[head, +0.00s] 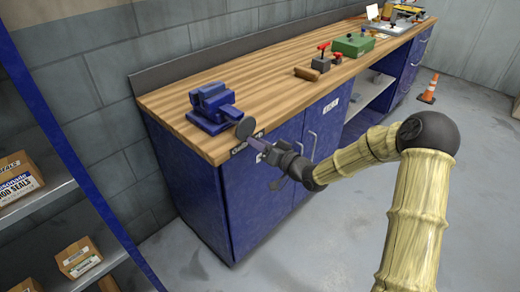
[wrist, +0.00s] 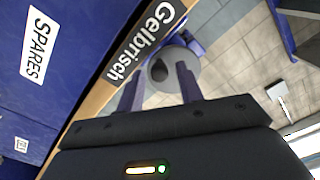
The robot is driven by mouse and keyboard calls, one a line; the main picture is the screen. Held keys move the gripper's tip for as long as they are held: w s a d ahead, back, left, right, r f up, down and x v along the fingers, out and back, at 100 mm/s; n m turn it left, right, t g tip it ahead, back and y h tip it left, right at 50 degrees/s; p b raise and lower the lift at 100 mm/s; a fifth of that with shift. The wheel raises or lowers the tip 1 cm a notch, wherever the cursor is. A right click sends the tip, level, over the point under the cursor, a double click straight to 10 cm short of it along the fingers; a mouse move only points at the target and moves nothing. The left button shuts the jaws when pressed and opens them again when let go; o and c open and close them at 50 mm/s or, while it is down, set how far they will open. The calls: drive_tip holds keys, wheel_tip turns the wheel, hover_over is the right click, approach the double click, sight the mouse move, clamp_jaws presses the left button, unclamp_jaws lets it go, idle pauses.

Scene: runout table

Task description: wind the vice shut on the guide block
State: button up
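The blue vice (head: 213,106) stands on the near left corner of the wooden workbench (head: 262,93). Its grey round handwheel (head: 245,128) sticks out past the bench's front edge; it also shows in the wrist view (wrist: 176,72), with a dark knob (wrist: 159,70) on its face. My gripper (head: 258,144) is just in front of the handwheel. In the wrist view my gripper (wrist: 160,72) is open, its two fingers apart and pointing at the wheel, with the knob showing between their tips. Whether the fingers touch the knob cannot be told. I cannot make out a guide block in the vice.
Farther along the bench are a red-handled tool (head: 321,60), a green box (head: 353,45) and a grey tray (head: 388,28). Blue cabinet doors (head: 262,180) lie below the bench edge. A shelf with boxes (head: 79,258) stands at left. An orange cone (head: 429,90) is on open floor.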

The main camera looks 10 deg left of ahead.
drive_tip(key=shift+n, duration=0.8)
clamp_jaws()
drive_tip(key=m+p, duration=0.3)
drive_tip(key=shift+s+a, duration=0.25)
drive_tip(key=shift+s, duration=0.1)
drive_tip(key=shift+m, duration=0.3)
